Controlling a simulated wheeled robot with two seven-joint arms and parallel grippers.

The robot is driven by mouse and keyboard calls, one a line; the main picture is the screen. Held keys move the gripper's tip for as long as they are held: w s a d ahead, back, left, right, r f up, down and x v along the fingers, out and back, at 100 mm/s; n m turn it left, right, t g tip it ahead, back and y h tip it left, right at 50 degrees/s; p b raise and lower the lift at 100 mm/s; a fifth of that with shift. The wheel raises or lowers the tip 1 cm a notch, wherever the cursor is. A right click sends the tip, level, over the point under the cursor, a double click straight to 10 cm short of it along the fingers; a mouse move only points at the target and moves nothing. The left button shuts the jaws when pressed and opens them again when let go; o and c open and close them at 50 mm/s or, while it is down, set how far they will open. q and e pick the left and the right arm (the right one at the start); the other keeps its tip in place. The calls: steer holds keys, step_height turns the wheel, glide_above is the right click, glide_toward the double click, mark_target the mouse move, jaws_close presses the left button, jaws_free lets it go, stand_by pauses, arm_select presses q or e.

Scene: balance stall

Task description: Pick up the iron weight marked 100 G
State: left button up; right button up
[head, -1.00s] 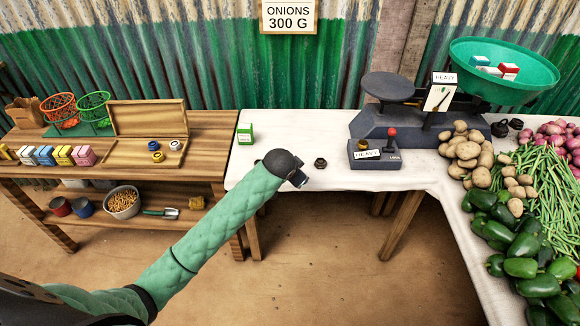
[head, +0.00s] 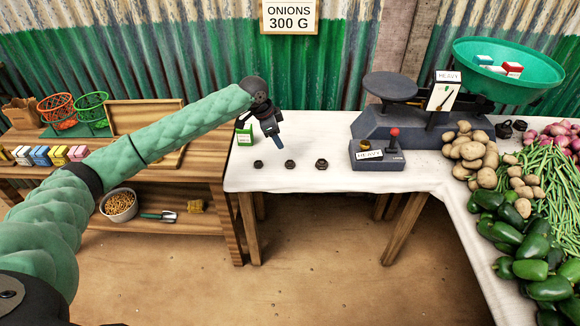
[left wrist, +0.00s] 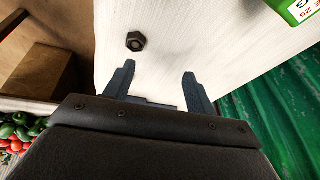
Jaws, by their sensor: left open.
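Three small dark iron weights stand in a row on the white cloth: a left one (head: 258,164), a middle one (head: 290,164) and a right, larger one (head: 321,163). Their markings are too small to read. My left gripper (head: 277,147) hangs above the cloth, over the row between the left and middle weights, open and empty. In the left wrist view its two fingers (left wrist: 156,80) are apart, with one hexagonal dark weight (left wrist: 136,41) beyond the fingertips; I cannot tell which weight it is. My right gripper is out of view.
A green box (head: 244,136) stands behind the left weight. Potatoes (head: 475,152) and peppers (head: 525,250) fill the right side. Cloth around the weights is clear.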

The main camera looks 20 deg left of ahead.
mark_target(289, 163)
arm_select(q)
steer(key=f, duration=0.1)
steer(key=s+d+f+m+g+h, duration=0.1)
steer(key=s+d+f+m, duration=0.1)
steer(key=shift+f+g+p, duration=0.3)
steer(key=shift+f+g, duration=0.1)
steer(key=p+x, duration=0.1)
steer(key=x, duration=0.3)
steer(key=shift+d+f, duration=0.1)
steer(key=shift+w+d+f, duration=0.1)
steer(key=shift+d+f, duration=0.05)
steer(key=shift+f, duration=0.35)
steer(key=c, duration=1.1)
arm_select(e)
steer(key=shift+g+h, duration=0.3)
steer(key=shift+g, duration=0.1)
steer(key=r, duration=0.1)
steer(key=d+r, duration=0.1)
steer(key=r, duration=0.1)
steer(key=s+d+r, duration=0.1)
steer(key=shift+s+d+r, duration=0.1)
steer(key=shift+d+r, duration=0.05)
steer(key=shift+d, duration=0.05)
